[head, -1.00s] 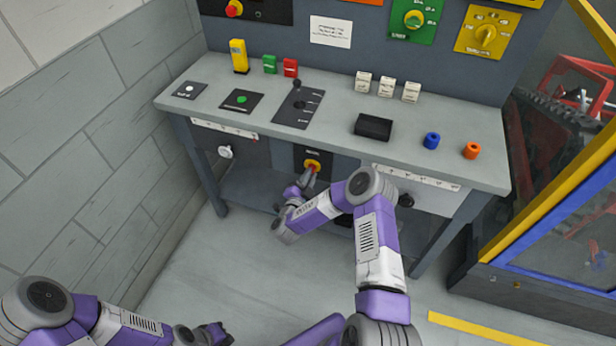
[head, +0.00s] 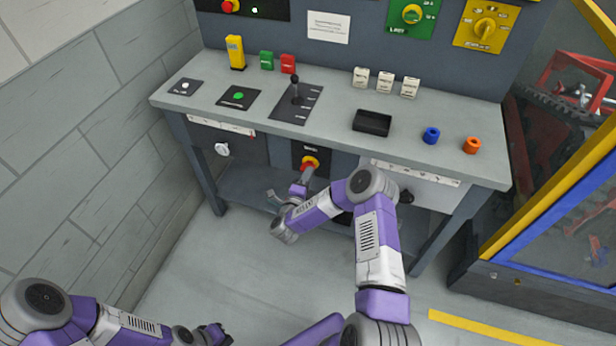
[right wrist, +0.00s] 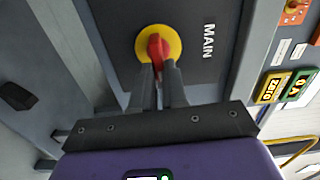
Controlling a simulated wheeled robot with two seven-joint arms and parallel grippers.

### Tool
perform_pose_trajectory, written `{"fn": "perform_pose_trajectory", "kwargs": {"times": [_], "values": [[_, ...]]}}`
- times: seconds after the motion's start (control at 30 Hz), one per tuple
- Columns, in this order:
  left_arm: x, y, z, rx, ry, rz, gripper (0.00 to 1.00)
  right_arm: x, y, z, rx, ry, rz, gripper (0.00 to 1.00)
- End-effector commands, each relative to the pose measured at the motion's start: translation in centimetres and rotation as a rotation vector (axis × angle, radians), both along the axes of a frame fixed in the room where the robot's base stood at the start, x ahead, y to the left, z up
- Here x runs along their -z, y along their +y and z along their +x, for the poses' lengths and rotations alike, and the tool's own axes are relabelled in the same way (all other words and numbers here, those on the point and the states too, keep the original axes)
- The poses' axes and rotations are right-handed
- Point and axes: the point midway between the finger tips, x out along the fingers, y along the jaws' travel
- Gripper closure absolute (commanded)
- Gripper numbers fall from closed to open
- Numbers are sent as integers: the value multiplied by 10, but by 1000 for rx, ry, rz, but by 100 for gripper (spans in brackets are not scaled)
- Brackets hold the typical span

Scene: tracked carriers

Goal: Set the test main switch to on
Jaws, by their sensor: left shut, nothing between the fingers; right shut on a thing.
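The main switch is a red handle on a round yellow disc (head: 310,162), set in a dark plate under the bench top. In the right wrist view the red handle (right wrist: 155,50) sits on the yellow disc (right wrist: 174,38), and the plate (right wrist: 205,75) reads "MAIN". My right gripper (right wrist: 160,68) is shut on the red handle; it also shows in the head view (head: 307,175). My left gripper (head: 222,333) is shut and empty, low at the left over the floor, far from the switch. The test marking is too small to read.
A yellow-framed enclosure (head: 540,160) stands at the right.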

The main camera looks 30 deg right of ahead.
Motion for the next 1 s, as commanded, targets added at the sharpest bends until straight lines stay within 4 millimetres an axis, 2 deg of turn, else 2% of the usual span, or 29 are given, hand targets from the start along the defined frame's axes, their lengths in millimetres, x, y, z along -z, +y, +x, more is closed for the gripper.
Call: {"fn": "perform_pose_trajectory", "kwargs": {"times": [0.63, 0.67, 0.8, 1.0], "values": [[1, 0, 0, 0, 0, 0, 100, 1, 2, 0, -4, -37, 36, 100], [1, 0, 0, 0, 0, 0, 100, 1, 2, 0, -4, -37, 36, 84], [1, 0, 0, 0, 0, 0, 100, 1, 1, 0, -3, -37, 35, 63], [1, 0, 0, 0, 0, 0, 100, 1, 1, 0, -2, -37, 33, 62]]}}
